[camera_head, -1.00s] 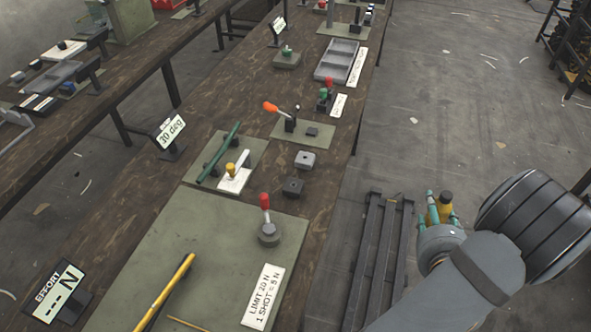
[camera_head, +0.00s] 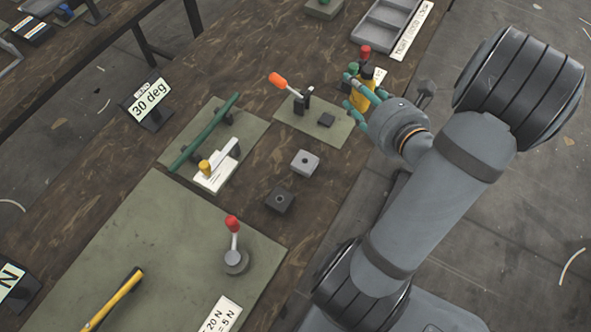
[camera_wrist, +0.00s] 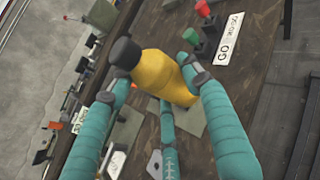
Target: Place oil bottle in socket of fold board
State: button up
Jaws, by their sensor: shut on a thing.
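The oil bottle, yellow with a black cap, is in my gripper (camera_head: 352,92). In the head view the bottle (camera_head: 363,96) is above the table's right edge area, right of a green board (camera_head: 335,137) with an orange-handled lever. In the wrist view the bottle (camera_wrist: 165,76) lies tilted between teal fingers, cap to the upper left. A second green board (camera_head: 225,117) carries a green bar and a white piece with a yellow knob, near a "30 deg" sign (camera_head: 148,97). I cannot tell for sure which is the fold board; no socket on it is clearly visible.
A light grey block (camera_head: 305,163) and a dark block (camera_head: 279,199), each with a hole, sit on the brown table. A red-knobbed lever (camera_head: 234,245) stands on the large front board. Red and green knobs are close behind my gripper. A grey tray (camera_head: 385,25) lies at the back.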

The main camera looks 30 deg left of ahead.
jog(key=s+a+n+g+y, duration=0.2)
jog(key=s+a+n+g, duration=0.3)
jog(key=s+a, duration=0.6)
send_over(258, 118)
jog(key=shift+g+y, duration=0.3)
notch_tip(258, 118, down, 6)
jog(key=shift+f, duration=2.1)
jog(key=shift+f, duration=0.2)
jog(key=o, duration=1)
jog(key=shift+c, duration=0.2)
